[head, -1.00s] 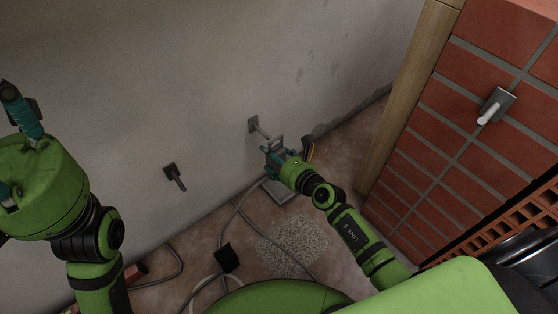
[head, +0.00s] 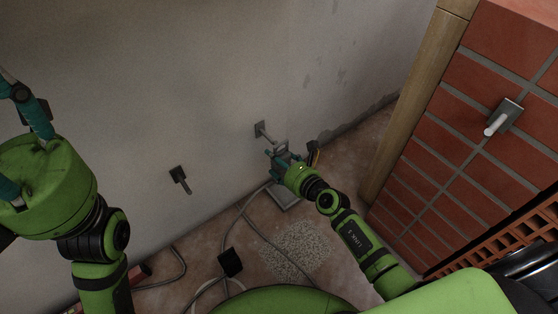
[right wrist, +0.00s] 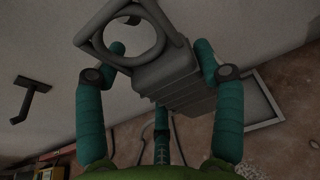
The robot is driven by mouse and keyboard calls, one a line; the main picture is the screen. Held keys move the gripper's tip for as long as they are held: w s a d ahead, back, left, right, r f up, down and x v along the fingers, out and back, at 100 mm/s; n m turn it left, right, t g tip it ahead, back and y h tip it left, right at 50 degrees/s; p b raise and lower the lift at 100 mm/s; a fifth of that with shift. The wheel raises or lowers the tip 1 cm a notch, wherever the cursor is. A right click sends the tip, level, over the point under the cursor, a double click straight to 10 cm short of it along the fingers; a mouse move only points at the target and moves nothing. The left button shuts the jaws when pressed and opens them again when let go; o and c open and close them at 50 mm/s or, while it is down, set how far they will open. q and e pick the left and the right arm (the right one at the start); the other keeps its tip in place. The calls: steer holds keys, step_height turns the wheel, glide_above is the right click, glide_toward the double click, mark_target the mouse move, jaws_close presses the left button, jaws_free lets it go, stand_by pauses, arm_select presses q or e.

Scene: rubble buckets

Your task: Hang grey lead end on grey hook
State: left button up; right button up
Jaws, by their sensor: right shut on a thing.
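The grey lead end (head: 281,152) is a ribbed grey block with a loop at its top. My right gripper (head: 283,160) is shut on it, and in the right wrist view the lead end (right wrist: 165,75) sits between the teal fingers, loop upward. The grey hook (head: 262,132) is on the plaster wall, just up and left of the loop. Its rod reaches toward the loop; I cannot tell whether they touch. My left gripper (head: 20,130) is at the far left with its teal fingers spread, empty as far as I see.
A dark hook (head: 180,178) is on the same wall to the left. A white hook (head: 498,122) is on the brick wall at right. Cables (head: 250,225), a black block (head: 230,262), a grey tray (head: 287,198) and pale rubble (head: 298,245) lie on the floor.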

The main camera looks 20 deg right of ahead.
steer(key=shift+a+r, duration=0.1)
steer(key=shift+w, duration=0.15)
steer(key=shift+w+a, duration=0.25)
steer(key=shift+w, duration=0.4)
steer(key=shift+w+a, duration=0.25)
steer(key=shift+w, duration=0.4)
steer(key=shift+p, duration=0.5)
stand_by(0.4)
steer(key=shift+w+a, duration=0.2)
steer(key=shift+w, duration=0.35)
steer(key=shift+w+a, duration=0.15)
steer(key=shift+w, duration=0.35)
